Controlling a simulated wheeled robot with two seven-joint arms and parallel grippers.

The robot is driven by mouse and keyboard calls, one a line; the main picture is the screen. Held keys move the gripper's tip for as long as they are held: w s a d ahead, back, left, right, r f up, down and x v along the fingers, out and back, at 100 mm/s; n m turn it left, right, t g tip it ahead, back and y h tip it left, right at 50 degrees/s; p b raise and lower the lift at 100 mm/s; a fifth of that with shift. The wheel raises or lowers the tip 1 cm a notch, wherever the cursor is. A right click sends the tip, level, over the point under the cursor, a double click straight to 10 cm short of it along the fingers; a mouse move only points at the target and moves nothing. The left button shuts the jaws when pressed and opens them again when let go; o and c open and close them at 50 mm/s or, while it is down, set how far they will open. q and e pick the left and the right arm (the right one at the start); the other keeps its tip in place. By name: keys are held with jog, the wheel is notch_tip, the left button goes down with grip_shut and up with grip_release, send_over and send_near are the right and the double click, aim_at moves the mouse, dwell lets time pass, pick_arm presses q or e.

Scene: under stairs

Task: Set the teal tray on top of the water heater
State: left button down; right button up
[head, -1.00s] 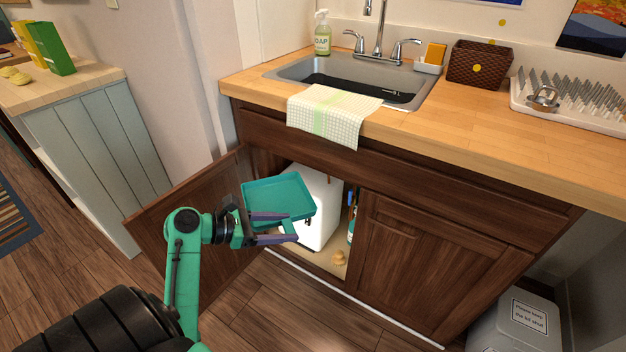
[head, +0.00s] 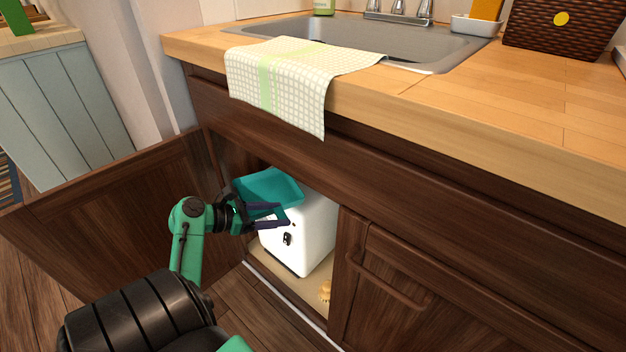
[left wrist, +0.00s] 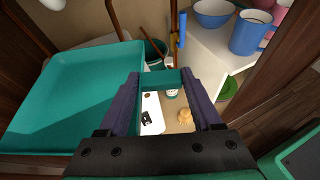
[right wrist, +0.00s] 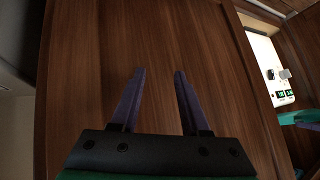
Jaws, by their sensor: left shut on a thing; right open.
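The teal tray (head: 268,187) is in the open cabinet under the sink, and it fills the left of the left wrist view (left wrist: 75,95). My left gripper (head: 282,216) is shut on a teal part at the tray's edge. The water heater (head: 310,228) is a white box on the cabinet floor. The tray overlaps its top in the head view; I cannot tell whether they touch. Part of the heater's front shows between the left fingers (left wrist: 151,104). My right gripper (right wrist: 160,72) is open and empty, in front of a brown wooden panel.
The open cabinet door (head: 110,215) stands left of my left arm; the closed door (head: 400,285) is right of the opening. The countertop (head: 470,95) overhangs above. A small yellowish object (head: 325,291) lies on the cabinet floor. A blue bowl (left wrist: 213,14) and blue mug (left wrist: 250,35) show in the left wrist view.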

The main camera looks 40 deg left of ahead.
pick_arm(q)
jog(key=w, duration=0.2)
jog(key=w+b, duration=0.1)
jog(key=w+a+b, duration=0.1)
jog(key=w, duration=0.1)
jog(key=shift+w+f, duration=0.1)
jog(key=shift+w, duration=0.2)
jog(key=b, duration=0.4)
send_over(310, 197)
jog(key=shift+s+d, duration=0.1)
jog(key=shift+s, duration=0.05)
jog(key=shift+w+f+b, duration=0.2)
jog(key=shift+f+b, duration=0.05)
jog(key=shift+b, duration=0.25)
notch_tip(310, 197, down, 3)
jog(key=shift+f+b, duration=0.1)
jog(key=shift+b, duration=1.1)
jog(key=shift+r, duration=0.25)
jog(key=shift+c, duration=0.3)
grip_release()
pick_arm(e)
jog(key=a+f+m+t+y, duration=0.1)
jog(key=a+f+t, duration=0.3)
jog(key=f, duration=0.5)
jog(key=shift+a+f+m+t+y, duration=0.15)
jog(key=shift+f+m+t+y, duration=0.15)
jog(key=shift+t+y, duration=0.15)
